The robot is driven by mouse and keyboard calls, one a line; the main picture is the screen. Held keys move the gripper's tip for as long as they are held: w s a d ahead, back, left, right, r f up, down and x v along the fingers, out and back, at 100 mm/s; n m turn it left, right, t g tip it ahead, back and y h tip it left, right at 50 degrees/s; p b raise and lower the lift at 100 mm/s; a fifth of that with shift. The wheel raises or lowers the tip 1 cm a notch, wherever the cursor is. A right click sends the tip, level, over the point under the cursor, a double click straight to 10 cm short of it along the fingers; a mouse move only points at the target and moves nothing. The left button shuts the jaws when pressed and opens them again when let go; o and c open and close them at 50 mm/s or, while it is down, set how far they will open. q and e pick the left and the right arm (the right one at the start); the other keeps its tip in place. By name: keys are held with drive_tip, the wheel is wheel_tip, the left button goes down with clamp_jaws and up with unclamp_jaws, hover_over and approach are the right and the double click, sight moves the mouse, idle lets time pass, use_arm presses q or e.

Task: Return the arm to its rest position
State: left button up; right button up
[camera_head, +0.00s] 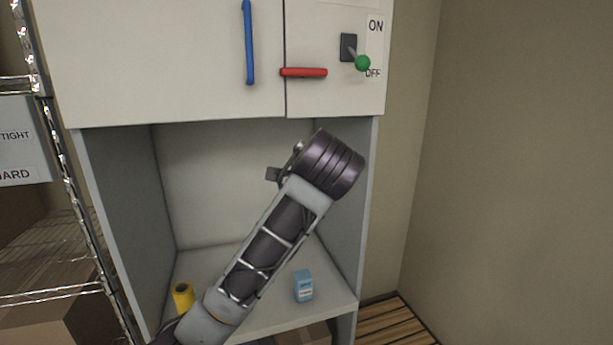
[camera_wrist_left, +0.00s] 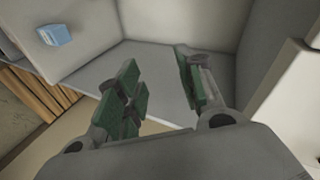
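My left arm (camera_head: 268,250) rises from the bottom left of the head view, in front of the open grey compartment. Its dark ringed joint (camera_head: 335,165) is near the compartment's top right. The left gripper itself is hidden behind the arm there. In the left wrist view, my left gripper (camera_wrist_left: 160,90) has its two green-padded fingers spread well apart with nothing between them. A light shelf surface shows beyond them. My right gripper is in neither view.
The cabinet above carries a blue handle (camera_head: 249,42), a red handle (camera_head: 304,72) and a green-knobbed lever (camera_head: 362,63) tilted toward OFF. A yellow roll (camera_head: 183,297) and blue box (camera_head: 303,286) stand on the compartment floor. A wire rack (camera_head: 72,185) stands left.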

use_arm(q)
drive_tip(key=s+a+f+n+g+h, duration=0.1)
drive_tip(key=s+a+f+n+g, duration=0.15)
drive_tip(key=f, duration=0.75)
drive_tip(key=s+a+f+n+g, duration=0.15)
drive_tip(key=a+f, duration=0.25)
drive_tip(key=f, duration=0.6)
drive_tip(key=s+a+f+n+g+h, duration=0.15)
drive_tip(key=a+f, duration=0.25)
drive_tip(key=f, duration=0.6)
drive_tip(key=s+a+f+n+g, duration=0.25)
drive_tip(key=s+a+f, duration=0.35)
drive_tip(key=s+f, duration=0.45)
drive_tip(key=s+a+f+n+g, duration=0.1)
drive_tip(key=s+a+f+n, duration=0.2)
drive_tip(key=s+a+f, duration=0.7)
drive_tip(key=s+d+f+g, duration=0.1)
drive_tip(key=s+d+f, duration=0.15)
drive_tip(key=f, duration=1.25)
drive_tip(key=s+d+f+g, duration=0.1)
drive_tip(key=s+d+f, duration=0.15)
drive_tip(key=f, duration=1.35)
drive_tip(key=s+a+f, duration=0.2)
drive_tip(key=s+f, duration=0.8)
drive_tip(key=s, duration=0.1)
drive_tip(key=s+a+f, duration=0.3)
drive_tip(key=s+f, duration=0.7)
drive_tip(key=s, duration=0.2)
drive_tip(key=shift+g+y, duration=0.35)
drive_tip(key=shift+g, duration=0.05)
